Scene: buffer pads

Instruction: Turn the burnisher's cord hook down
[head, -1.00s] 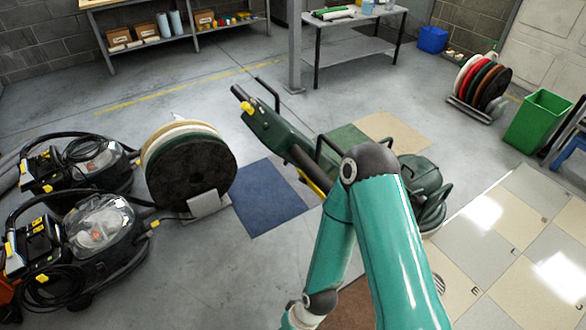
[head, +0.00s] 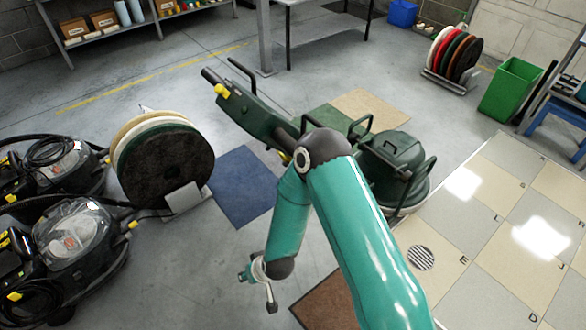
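The burnisher is a dark green floor machine; its round body (head: 393,160) sits right of centre in the head view and its long handle (head: 250,115) leans up to the left. A small yellow part (head: 222,91) shows near the handle's top; I cannot tell if it is the cord hook. Another yellow bit (head: 285,158) shows lower, partly behind my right arm. That teal arm covers part of the machine. My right gripper (head: 258,286) hangs low, left of the forearm, apart from the burnisher; its opening is unclear. My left gripper is not in view.
A rack of pads (head: 165,165) stands left of the burnisher, beside black vacuum machines (head: 75,240). A blue mat (head: 243,185) and a brown mat (head: 326,303) lie on the floor. A green bin (head: 508,88) stands at right. Grey floor between is open.

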